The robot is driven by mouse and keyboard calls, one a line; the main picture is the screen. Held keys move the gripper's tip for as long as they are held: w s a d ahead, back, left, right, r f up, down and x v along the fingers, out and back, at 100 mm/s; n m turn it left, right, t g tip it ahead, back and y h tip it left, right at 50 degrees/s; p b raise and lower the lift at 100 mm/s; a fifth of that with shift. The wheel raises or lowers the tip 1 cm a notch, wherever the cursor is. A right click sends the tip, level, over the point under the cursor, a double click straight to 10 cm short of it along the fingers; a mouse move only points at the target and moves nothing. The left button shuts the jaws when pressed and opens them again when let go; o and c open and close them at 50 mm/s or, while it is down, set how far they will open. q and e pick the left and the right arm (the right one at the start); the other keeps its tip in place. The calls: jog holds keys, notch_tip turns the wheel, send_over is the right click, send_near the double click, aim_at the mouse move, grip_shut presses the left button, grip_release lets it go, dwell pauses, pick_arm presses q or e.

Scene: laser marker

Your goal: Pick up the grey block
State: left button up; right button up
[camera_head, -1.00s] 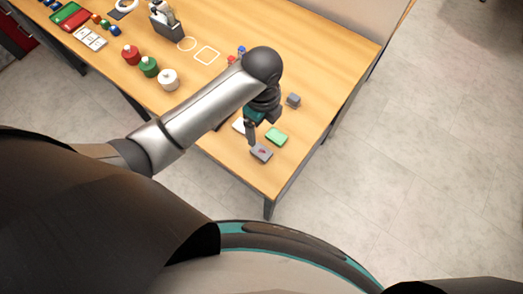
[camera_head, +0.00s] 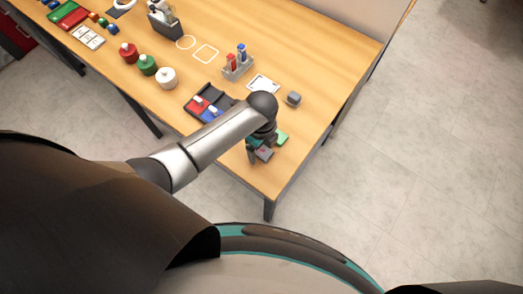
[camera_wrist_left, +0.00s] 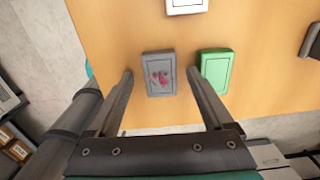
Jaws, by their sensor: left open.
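A flat grey block (camera_head: 265,153) with a pink-red mark on its top lies near the table's front corner. It shows whole in the left wrist view (camera_wrist_left: 160,84), between the two fingers. My left gripper (camera_head: 257,153) points down at it, open and empty, with a finger to each side in the wrist view. The gripper partly hides the block in the head view. I cannot tell how high the fingertips are above the table. A green block (camera_head: 282,138) lies just beside the grey one, also seen in the wrist view (camera_wrist_left: 215,68). My right gripper is out of view.
A small grey cube (camera_head: 293,99) stands farther back on the table (camera_head: 325,75). A white card (camera_head: 263,84), a rack with red and blue pieces (camera_head: 238,68) and a dark tray (camera_head: 190,103) lie behind and left. The table edge is close to the grey block.

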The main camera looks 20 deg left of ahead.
pick_arm(q)
jog(key=shift+f, duration=0.15)
grip_shut()
dwell(0.6)
